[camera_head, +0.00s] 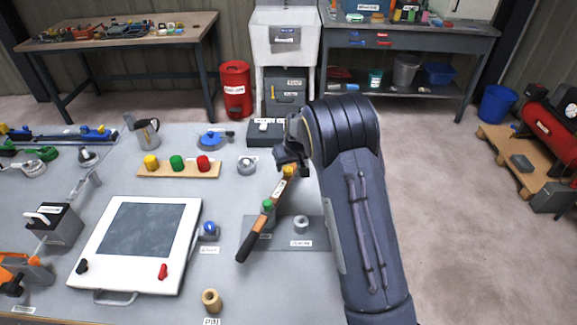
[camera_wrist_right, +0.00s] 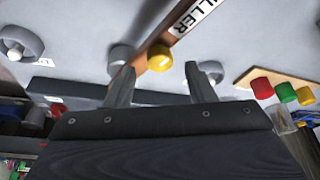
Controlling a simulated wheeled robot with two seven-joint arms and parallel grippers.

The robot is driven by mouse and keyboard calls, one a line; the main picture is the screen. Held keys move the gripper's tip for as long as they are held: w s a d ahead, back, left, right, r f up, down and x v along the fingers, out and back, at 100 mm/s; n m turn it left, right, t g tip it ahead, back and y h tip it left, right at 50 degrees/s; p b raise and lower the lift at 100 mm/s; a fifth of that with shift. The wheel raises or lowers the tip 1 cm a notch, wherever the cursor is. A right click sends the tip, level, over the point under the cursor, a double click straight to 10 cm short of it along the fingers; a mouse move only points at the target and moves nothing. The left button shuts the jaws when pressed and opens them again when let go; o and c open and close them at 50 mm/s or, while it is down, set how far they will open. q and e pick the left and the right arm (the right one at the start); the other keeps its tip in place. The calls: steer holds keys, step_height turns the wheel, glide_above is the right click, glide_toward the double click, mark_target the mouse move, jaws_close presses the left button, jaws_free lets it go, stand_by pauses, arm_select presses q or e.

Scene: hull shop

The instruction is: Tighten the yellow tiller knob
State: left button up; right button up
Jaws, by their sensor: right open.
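The tiller (camera_head: 252,236) is a wooden bar with a dark grip, lying at a slant over a grey plate (camera_head: 262,240). The yellow tiller knob (camera_head: 289,171) is at its far end, and a green knob (camera_head: 267,204) sits nearer the grip. My right gripper (camera_head: 290,156) is open just beyond the yellow knob. In the right wrist view the yellow knob (camera_wrist_right: 160,60) lies beyond the gap between the open fingertips (camera_wrist_right: 161,76), beside the tiller's white label (camera_wrist_right: 197,14). No contact with it is visible. My left gripper is not in view.
A board (camera_head: 180,173) with yellow, green and red knobs stands left of the tiller. A grey ring fitting (camera_head: 301,224) is on the plate's right. A white framed panel (camera_head: 188,225) and a tan cylinder (camera_head: 211,300) are nearer. A dark box (camera_head: 262,132) stands behind.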

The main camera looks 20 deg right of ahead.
mark_target(288, 172)
steer(key=shift+x, duration=1.25)
steer(key=c, duration=1)
steer(key=shift+o, duration=0.2)
